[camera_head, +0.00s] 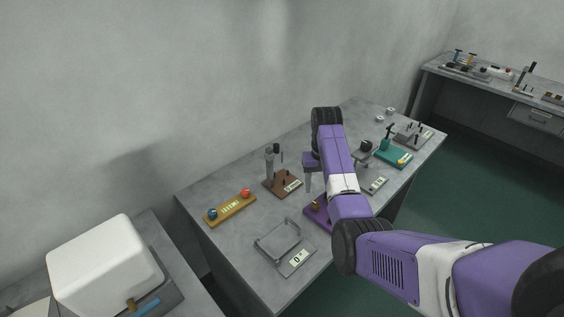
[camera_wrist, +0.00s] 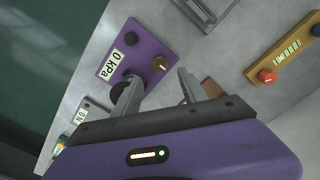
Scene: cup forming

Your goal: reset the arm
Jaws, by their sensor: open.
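My purple and white arm reaches over the long grey table from the lower right in the head view. My gripper (camera_head: 312,178) is above the middle of the table, pointing down. In the wrist view, the two grey fingers of my gripper (camera_wrist: 158,78) are apart, with nothing between them. A purple panel (camera_wrist: 143,52) with a "0 kPa" label and a brass knob lies below, close to the fingers in the picture. In the head view, my arm partly hides this purple panel (camera_head: 316,213).
A yellow panel (camera_head: 231,207) with red and blue knobs, a brown-based stand (camera_head: 283,185), a clear tray-like fixture (camera_head: 277,240) and a teal device (camera_head: 394,154) stand on the table. A white box-shaped machine (camera_head: 103,265) is at lower left. Another bench (camera_head: 500,88) is at upper right.

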